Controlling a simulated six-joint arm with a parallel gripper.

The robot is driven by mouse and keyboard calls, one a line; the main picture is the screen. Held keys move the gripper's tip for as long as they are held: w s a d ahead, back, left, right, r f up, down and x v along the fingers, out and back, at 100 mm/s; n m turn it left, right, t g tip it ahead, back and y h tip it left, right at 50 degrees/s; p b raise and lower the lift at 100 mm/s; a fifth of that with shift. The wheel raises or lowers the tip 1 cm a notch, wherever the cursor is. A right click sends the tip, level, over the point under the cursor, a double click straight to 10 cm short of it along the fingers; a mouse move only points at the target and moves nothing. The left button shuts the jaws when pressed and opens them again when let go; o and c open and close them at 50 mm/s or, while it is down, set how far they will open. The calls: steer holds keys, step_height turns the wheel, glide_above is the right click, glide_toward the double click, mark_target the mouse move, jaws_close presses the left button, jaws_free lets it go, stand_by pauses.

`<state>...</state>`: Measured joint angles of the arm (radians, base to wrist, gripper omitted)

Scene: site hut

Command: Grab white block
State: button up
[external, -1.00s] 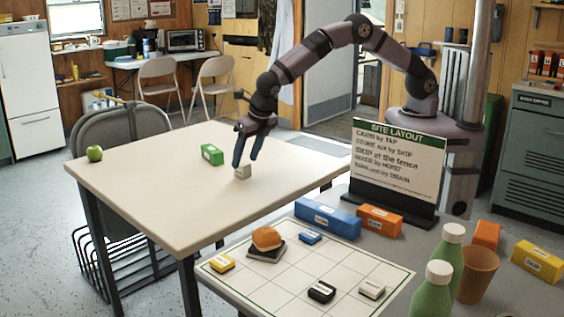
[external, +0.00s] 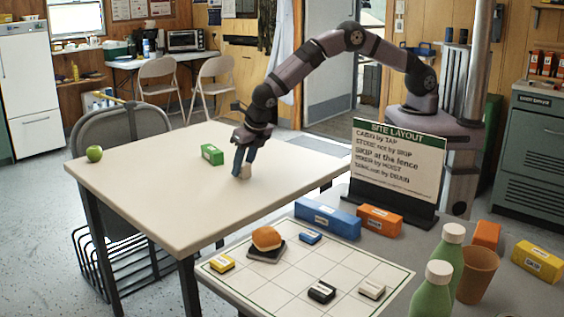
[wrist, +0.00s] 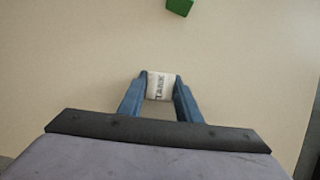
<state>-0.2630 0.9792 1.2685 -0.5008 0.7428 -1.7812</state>
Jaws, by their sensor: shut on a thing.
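The white block (wrist: 159,87), marked "TANK", sits between the two blue fingers of my gripper (wrist: 161,92) in the wrist view. The fingers touch both of its sides. In the external view my gripper (external: 243,171) points down at the cream table, and the white block (external: 245,172) is partly hidden behind a finger. The block is at or very near the table surface; I cannot tell whether it is lifted.
A green block (external: 212,154) lies on the cream table (external: 160,195), left of my gripper; a green apple (external: 94,153) is at its left corner. A gridded board (external: 290,285) with small blocks and a burger (external: 267,239) is in front. A sign (external: 398,160) stands at right.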

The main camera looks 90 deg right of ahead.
step_height(320, 180, up, 10)
steer(key=shift+r+b, duration=0.1)
steer(key=shift+b, duration=0.45)
